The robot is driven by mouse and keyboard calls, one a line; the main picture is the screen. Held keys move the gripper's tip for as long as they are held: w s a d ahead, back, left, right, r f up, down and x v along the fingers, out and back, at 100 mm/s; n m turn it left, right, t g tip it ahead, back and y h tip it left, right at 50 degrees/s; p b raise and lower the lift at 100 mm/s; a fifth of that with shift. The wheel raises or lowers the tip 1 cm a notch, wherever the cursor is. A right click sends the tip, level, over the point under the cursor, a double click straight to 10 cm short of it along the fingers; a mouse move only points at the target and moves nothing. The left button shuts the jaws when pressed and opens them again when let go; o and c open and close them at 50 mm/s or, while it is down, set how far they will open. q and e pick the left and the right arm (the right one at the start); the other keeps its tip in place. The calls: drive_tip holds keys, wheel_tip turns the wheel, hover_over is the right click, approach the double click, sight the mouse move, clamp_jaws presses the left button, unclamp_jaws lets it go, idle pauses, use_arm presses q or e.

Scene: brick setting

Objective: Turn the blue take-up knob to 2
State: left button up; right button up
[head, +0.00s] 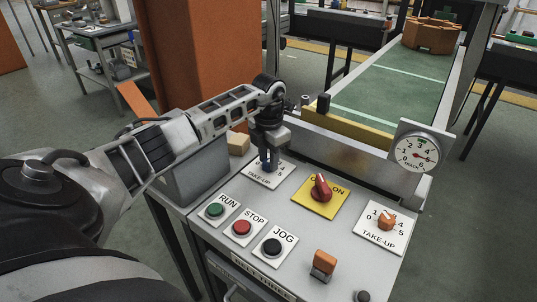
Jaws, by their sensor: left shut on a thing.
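The blue take-up knob (269,165) stands on a white TAKE-UP plate (265,177) at the back left of the control panel. My left gripper (270,152) points down over this plate and is shut on the blue knob, hiding most of it. On the plate's right side the digits 4 and 5 show; the other digits and the knob's pointer are hidden. A second take-up knob, orange (386,221), sits on its own plate at the right. My right gripper is not in view.
A red switch (320,188) on a yellow plate stands right of the blue knob. RUN (215,210), STOP (242,227) and JOG (272,247) buttons lie in front. An orange-topped switch (324,262) stands near the front edge. A track dial (417,153) and green belt (391,87) are behind.

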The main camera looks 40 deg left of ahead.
use_arm(q)
drive_tip(key=n+p, duration=0.1)
drive_tip(key=n, duration=0.2)
drive_tip(key=shift+r, duration=0.1)
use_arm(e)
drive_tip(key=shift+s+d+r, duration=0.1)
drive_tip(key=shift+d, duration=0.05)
use_arm(q)
drive_tip(key=shift+n, duration=0.4)
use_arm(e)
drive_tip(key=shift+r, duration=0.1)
use_arm(q)
drive_tip(key=o, duration=1)
drive_tip(key=shift+c, duration=0.2)
wheel_tip(320, 180, up, 16)
drive_tip(key=shift+b, duration=0.3)
